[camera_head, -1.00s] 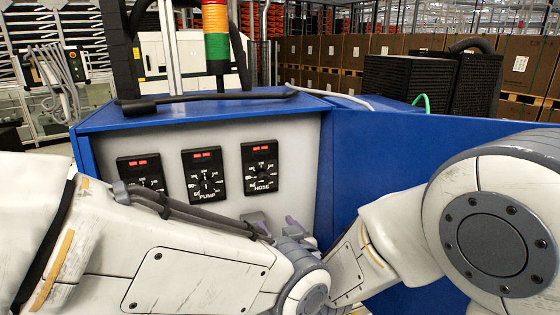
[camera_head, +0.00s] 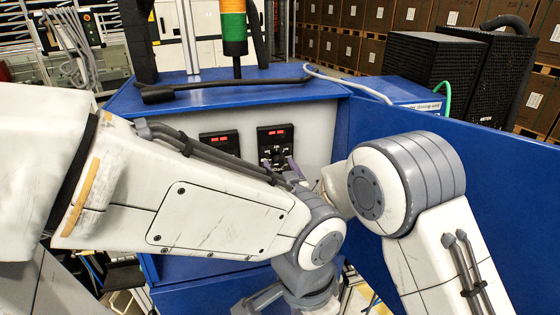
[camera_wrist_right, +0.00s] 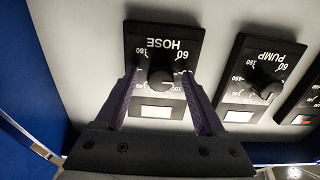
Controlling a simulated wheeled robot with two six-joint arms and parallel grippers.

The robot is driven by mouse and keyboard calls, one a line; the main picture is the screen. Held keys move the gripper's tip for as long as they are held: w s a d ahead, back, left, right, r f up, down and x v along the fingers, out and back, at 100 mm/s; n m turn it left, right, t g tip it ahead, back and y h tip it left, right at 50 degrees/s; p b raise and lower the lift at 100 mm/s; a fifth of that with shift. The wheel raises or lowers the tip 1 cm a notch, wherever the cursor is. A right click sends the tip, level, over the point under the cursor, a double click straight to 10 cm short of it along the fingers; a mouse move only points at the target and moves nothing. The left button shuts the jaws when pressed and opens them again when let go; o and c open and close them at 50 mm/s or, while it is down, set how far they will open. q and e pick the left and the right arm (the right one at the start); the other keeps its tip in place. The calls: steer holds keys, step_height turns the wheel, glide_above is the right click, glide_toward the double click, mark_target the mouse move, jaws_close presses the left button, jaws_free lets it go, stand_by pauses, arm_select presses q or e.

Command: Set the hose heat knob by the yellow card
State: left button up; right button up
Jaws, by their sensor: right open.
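The black hose heat plate (camera_head: 276,134) is on the pale panel, its lower part behind my arm and gripper. In the right wrist view, the HOSE plate (camera_wrist_right: 190,45) appears upside down, with a round black knob (camera_wrist_right: 160,80) and a white number scale. My right gripper (camera_wrist_right: 159,74) is open, its purple fingers on either side of the knob. I cannot tell if they touch it. In the head view, the right gripper (camera_head: 285,165) is at the HOSE plate, largely hidden. My left arm crosses in front; its fingertips do not show. I see no yellow card.
The PUMP plate (camera_wrist_right: 262,72) is beside the HOSE plate, with a third plate (camera_wrist_right: 308,100) at the view's edge. A blue wall (camera_head: 450,180) stands right of the panel. A black hose (camera_head: 225,87) lies on the blue cabinet top (camera_head: 120,100).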

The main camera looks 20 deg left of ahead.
steer(key=shift+w+a, duration=0.1)
jaws_close()
steer(key=shift+f+b, duration=0.15)
steer(key=shift+b, duration=0.4)
steer(key=m+b, duration=0.2)
steer(key=b, duration=0.2)
steer(key=m+b, duration=0.3)
steer(key=b, duration=0.1)
steer(key=m+b, duration=0.2)
steer(key=b, duration=0.3)
steer(key=shift+f, duration=0.25)
steer(key=m+b, duration=0.8)
steer(key=b, duration=0.3)
steer(key=shift+r+b, duration=0.15)
steer(key=shift+b, duration=0.25)
steer(key=shift+r+m+b, duration=0.15)
steer(key=shift+m+b, duration=0.55)
steer(key=shift+m, duration=0.05)
steer(key=shift+r+m+b, duration=0.15)
steer(key=shift+m+b, duration=0.55)
steer(key=shift+m, duration=0.05)
